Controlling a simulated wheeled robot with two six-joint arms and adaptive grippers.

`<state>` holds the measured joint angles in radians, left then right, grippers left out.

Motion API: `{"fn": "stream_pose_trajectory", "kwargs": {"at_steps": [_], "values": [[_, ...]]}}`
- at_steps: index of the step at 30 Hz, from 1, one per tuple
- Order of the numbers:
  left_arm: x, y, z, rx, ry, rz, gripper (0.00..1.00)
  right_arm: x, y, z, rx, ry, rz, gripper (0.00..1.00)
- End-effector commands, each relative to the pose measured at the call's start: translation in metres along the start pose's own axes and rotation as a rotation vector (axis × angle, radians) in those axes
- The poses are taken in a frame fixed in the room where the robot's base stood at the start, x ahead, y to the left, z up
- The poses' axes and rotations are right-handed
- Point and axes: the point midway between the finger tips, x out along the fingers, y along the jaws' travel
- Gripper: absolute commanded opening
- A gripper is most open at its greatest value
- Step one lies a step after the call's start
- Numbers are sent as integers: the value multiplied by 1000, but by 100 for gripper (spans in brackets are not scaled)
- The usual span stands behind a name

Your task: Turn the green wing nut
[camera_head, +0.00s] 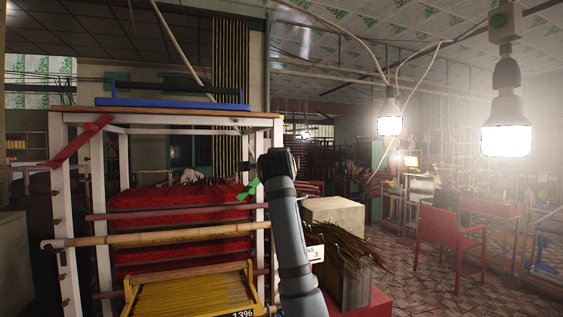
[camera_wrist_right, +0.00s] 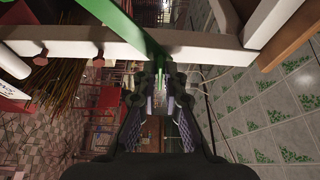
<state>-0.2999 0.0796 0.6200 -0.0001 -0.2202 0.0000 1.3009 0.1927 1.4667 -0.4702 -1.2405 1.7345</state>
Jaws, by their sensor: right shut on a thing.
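The green wing nut (camera_wrist_right: 126,24) is a long flat green bar in the right wrist view, lying across a white beam of the rack. In the head view, a green piece of it (camera_head: 248,190) shows by the rack's right post, partly covered by my right arm. My right gripper (camera_wrist_right: 161,84) is shut on the green wing nut, with its fingertips close on either side of the thin green part. The exact contact is dark and partly hidden. In the head view, my right gripper is hidden behind my wrist. My left gripper is not in view.
The white rack (camera_head: 99,172) carries a similar red bar (camera_head: 80,140) on its left side. A bamboo pole (camera_head: 160,237) crosses its front, above a yellow tray (camera_head: 250,290). A cardboard box (camera_head: 335,213) and incense bundles (camera_head: 350,250) stand right of my arm.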

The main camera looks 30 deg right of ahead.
Motion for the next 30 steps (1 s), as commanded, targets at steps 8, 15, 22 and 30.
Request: {"fn": "stream_pose_trajectory", "kwargs": {"at_steps": [8, 15, 22, 30], "values": [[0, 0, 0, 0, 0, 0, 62, 0, 1, 0, -1, -1, 1, 23], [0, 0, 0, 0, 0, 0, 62, 0, 0, 0, -2, 0, 0, 32], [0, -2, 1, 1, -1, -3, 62, -11, 0, 1, -2, -2, -1, 32], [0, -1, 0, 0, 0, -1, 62, -74, 0, 2, 1, -5, -2, 32]]}}
